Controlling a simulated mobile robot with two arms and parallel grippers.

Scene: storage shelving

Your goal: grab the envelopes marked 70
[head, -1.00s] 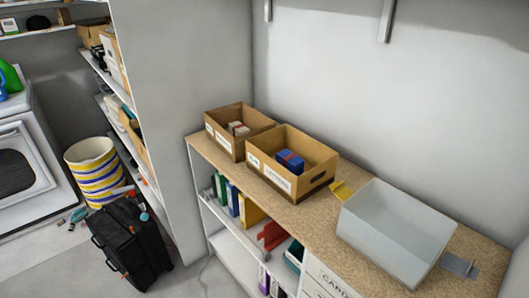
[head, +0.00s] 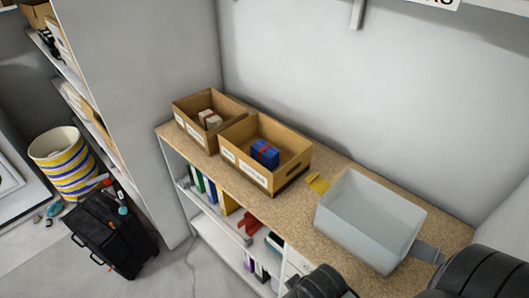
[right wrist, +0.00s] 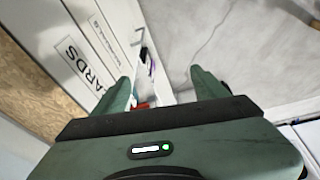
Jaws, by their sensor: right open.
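A blue bundle with a red band (head: 265,154) lies in the open cardboard box (head: 296,173) on the counter. A pale bundle with a reddish band (head: 210,119) lies in a second cardboard box (head: 181,113) to its left. These bundles may be the envelopes, but no 70 can be read on them. My right gripper (right wrist: 160,78) is open and empty in the right wrist view, pointing down past the cabinet front towards the floor, apart from both boxes. Dark parts of my arm show at the lower right of the head view. My left gripper is not in view.
A translucent grey bin (head: 372,210) stands on the counter (head: 295,215), right of the boxes, with a yellow piece (head: 318,184) beside it.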

